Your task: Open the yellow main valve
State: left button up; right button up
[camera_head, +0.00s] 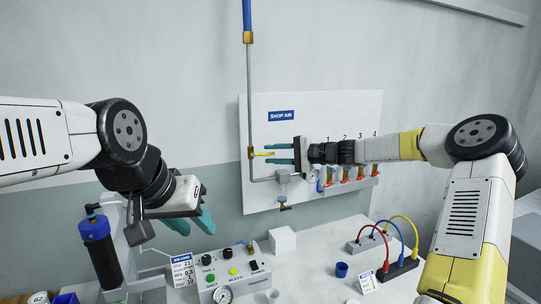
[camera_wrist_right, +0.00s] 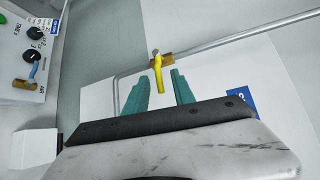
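The yellow main valve handle (camera_head: 262,154) is on the vertical grey pipe at the left of the white SHOP AIR panel. It sticks out to the right, crosswise to the pipe. In the right wrist view the yellow handle (camera_wrist_right: 158,76) hangs off a brass body (camera_wrist_right: 162,61), its free end between the teal fingertips. My right gripper (camera_head: 268,153) is open around the handle's end, with gaps to both fingers; contact is not visible. My left gripper (camera_head: 198,230) is open and empty, pointing down above the bench's left part.
Several small numbered valves with red and blue handles (camera_head: 346,175) sit on the panel (camera_head: 312,115), right of the main valve. Below are a control box (camera_head: 236,276) with gauge, a white cube (camera_head: 282,240), a blue cup (camera_head: 341,269) and coloured cables (camera_head: 402,236). A blue-topped filter cylinder (camera_head: 98,250) stands left.

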jog(key=shift+w+a+f, duration=0.1)
jog(key=shift+w+a, duration=0.1)
jog(key=shift+a, duration=0.35)
jog(key=shift+c, duration=0.2)
grip_shut()
dwell(0.9)
